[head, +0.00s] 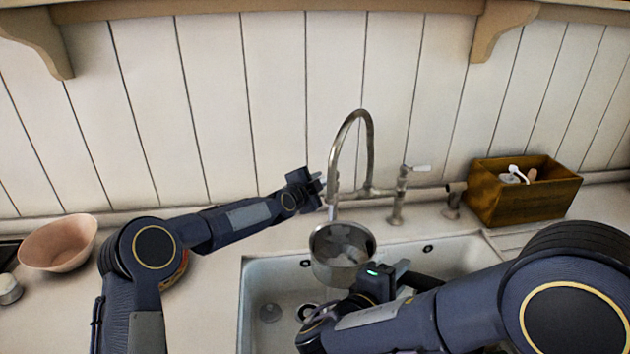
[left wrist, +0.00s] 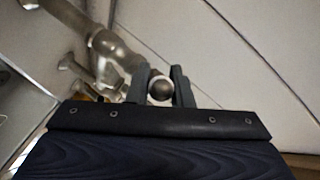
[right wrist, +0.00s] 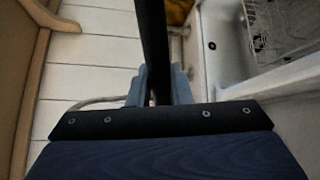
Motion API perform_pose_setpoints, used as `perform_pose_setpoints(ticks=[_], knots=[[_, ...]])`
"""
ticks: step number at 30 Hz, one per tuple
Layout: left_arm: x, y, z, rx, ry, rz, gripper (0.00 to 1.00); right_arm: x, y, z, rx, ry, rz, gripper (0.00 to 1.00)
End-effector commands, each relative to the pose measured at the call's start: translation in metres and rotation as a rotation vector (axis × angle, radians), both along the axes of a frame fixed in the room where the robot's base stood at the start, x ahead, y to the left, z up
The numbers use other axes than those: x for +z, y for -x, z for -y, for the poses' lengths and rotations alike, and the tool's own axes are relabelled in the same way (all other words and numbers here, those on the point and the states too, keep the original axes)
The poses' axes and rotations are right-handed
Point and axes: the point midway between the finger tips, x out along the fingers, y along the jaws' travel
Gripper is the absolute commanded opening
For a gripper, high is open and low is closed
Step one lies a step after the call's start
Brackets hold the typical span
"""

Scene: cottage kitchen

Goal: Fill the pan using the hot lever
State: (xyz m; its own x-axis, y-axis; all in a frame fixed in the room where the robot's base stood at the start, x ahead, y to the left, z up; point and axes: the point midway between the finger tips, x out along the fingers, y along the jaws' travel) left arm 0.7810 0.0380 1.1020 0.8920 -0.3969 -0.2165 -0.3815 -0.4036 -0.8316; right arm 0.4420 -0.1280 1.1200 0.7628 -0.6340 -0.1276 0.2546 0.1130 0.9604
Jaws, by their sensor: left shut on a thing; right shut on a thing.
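The metal pan (head: 342,262) is held over the sink, below the curved spout of the tap (head: 352,128). Pale, uneven patches show inside it; I cannot tell water from reflections. My right gripper (head: 398,275) is shut on the pan's dark handle (right wrist: 153,40), which runs between its fingers in the right wrist view. My left gripper (head: 318,186) is at the left side of the tap, shut on the left lever (left wrist: 160,88), whose round end shows between its fingers in the left wrist view. In the head view that lever is mostly hidden. The right lever (head: 420,168) has a white handle.
The white sink (head: 252,300) lies under the pan. A wooden box (head: 525,195) with utensils stands on the counter at right, beside a short metal fitting (head: 454,200). A pink bowl (head: 58,243) is at far left. The plank wall (head: 280,90) is close behind the tap.

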Motion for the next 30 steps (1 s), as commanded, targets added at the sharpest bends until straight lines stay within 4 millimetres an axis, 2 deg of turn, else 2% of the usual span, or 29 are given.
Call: perform_pose_setpoints(ticks=[1,6,16,30], knots=[[-0.0045,0.0044,0.0081,0.006,-0.006,-0.008,0.0,0.0005,-0.0002,-0.0001,0.0,-0.001,0.003,0.0],[-0.0089,0.0078,0.0116,0.068,-0.004,-0.017,0.0,0.0002,-0.0002,-0.0002,0.0,-0.001,0.003,0.0],[-0.0077,0.0098,0.0094,0.143,0.001,-0.014,0.0,0.0,-0.0002,-0.0001,0.0,-0.001,0.003,0.0],[-0.0056,0.0097,0.0079,0.154,0.004,-0.011,0.0,0.0001,-0.0002,-0.0002,0.0,-0.001,0.003,0.0]])
